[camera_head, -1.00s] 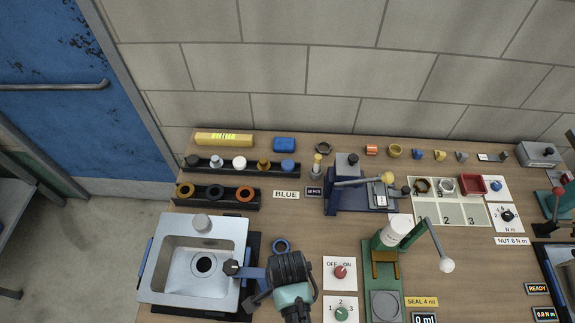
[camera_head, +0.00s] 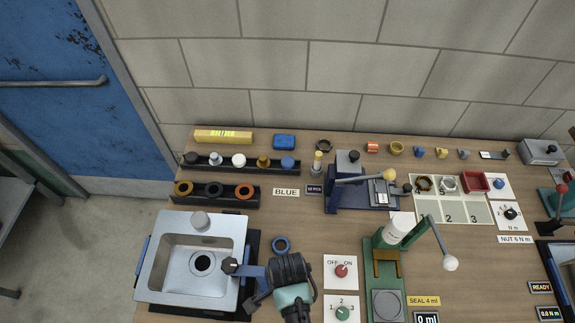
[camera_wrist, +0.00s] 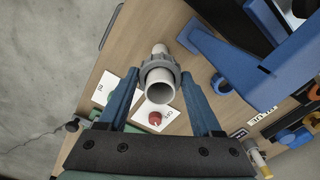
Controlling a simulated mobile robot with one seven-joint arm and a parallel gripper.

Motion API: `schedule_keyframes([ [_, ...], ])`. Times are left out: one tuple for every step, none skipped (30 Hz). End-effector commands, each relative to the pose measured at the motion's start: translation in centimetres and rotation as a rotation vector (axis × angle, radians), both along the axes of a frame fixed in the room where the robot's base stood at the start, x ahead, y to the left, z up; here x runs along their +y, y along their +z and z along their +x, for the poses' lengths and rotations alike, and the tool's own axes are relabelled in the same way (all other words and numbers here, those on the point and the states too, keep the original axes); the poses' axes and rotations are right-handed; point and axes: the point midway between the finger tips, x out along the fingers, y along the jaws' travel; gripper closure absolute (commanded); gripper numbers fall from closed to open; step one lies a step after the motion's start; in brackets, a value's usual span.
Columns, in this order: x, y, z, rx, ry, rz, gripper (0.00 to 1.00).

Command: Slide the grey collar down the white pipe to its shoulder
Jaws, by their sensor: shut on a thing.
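In the wrist view the white pipe (camera_wrist: 160,88) points its open end at the camera. The grey collar (camera_wrist: 157,65) sits around the pipe, some way back from that open end. My gripper (camera_wrist: 160,76) has its two blue fingers on either side and is shut on the collar. In the head view my gripper (camera_head: 290,272) is over the bench, right of the sink. The pipe and collar are hidden there behind my gripper. The pipe's shoulder cannot be made out clearly.
The metal sink (camera_head: 153,262) is left of my gripper. A blue ring (camera_head: 281,238) lies just behind it. Cards with a red knob (camera_head: 341,270) and a green knob (camera_head: 342,313) are to the right, then the green sealing press (camera_head: 369,262). Racks of caps and rings stand behind.

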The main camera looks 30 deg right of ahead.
Motion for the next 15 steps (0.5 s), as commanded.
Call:
schedule_keyframes([
  [0.00, -0.15, 0.02, 0.000, 0.000, 0.000, 0.86],
  [-0.01, -0.17, 0.03, -0.001, 0.000, 0.000, 0.86],
  [-0.01, -0.18, 0.03, -0.001, 0.000, 0.000, 0.86],
  [-0.01, -0.17, 0.03, -0.001, 0.000, 0.000, 0.86],
  [-0.01, -0.16, 0.03, -0.001, 0.000, 0.000, 0.86],
  [-0.01, -0.15, 0.03, -0.001, 0.000, 0.000, 0.86],
  [-0.01, -0.15, 0.03, -0.001, 0.000, 0.000, 0.86],
  [-0.01, -0.15, 0.03, -0.001, 0.000, 0.000, 0.86],
  [-0.01, -0.15, 0.02, -0.001, 0.000, 0.000, 0.86],
  [-0.01, -0.14, 0.02, -0.001, 0.000, 0.000, 0.86],
  [-0.01, -0.14, 0.02, -0.001, 0.000, 0.000, 0.86],
  [-0.01, -0.14, 0.02, -0.001, 0.000, 0.000, 0.86],
  [-0.01, -0.14, 0.02, -0.001, 0.000, 0.000, 0.30],
  [-0.01, -0.14, 0.02, 0.000, 0.000, 0.000, 0.25],
  [-0.01, -0.14, 0.02, 0.000, 0.000, 0.000, 0.18],
])
